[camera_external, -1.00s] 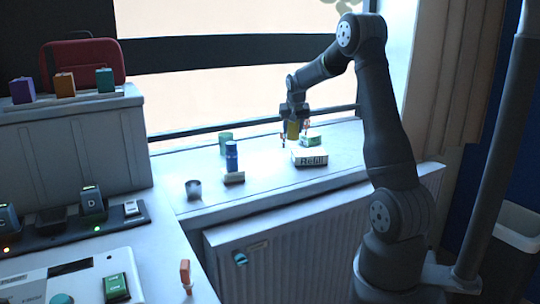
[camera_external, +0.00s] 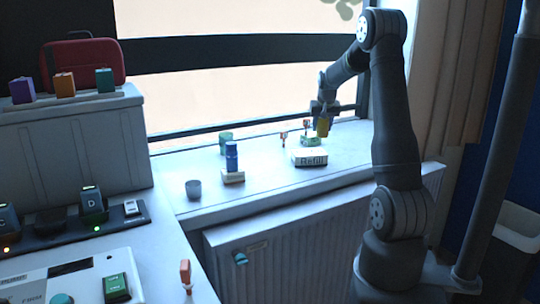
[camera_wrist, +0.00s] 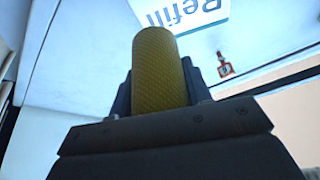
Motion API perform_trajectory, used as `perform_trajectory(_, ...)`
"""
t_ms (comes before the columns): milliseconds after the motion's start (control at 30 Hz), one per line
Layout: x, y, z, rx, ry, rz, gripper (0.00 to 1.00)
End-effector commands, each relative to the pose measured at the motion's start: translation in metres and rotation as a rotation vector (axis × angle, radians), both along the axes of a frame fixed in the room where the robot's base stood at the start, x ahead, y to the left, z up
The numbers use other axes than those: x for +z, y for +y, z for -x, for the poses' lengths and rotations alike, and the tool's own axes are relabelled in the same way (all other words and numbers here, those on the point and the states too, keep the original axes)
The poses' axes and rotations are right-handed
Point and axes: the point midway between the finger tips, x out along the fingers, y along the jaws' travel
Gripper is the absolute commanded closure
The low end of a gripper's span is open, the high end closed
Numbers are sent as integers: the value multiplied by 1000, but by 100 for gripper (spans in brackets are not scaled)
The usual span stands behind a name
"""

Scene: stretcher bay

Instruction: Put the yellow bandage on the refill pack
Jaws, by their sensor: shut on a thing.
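The yellow bandage (camera_external: 323,127) is a rolled cylinder held in my gripper (camera_external: 322,117). In the wrist view the yellow bandage (camera_wrist: 158,68) stands out between the jaws of my gripper (camera_wrist: 160,92), which are shut on it. The refill pack (camera_external: 309,158) is a white box lettered "Refill" on the windowsill. In the external view the bandage appears above and behind the pack, to its right. In the wrist view part of the refill pack (camera_wrist: 185,12) shows beyond the bandage at the top edge.
A green roll (camera_external: 309,140) lies behind the pack. A small orange-red item (camera_external: 283,137) stands left of it. A blue cylinder (camera_external: 231,156) on a white block, a green cup (camera_external: 225,141) and a grey cup (camera_external: 193,189) stand further left. The sill's front stretch is clear.

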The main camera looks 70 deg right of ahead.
Motion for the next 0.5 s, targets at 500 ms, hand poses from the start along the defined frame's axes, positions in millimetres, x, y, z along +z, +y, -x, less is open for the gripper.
perform_trajectory(500, -44, -2, -49, -1, 1, -1, 79)
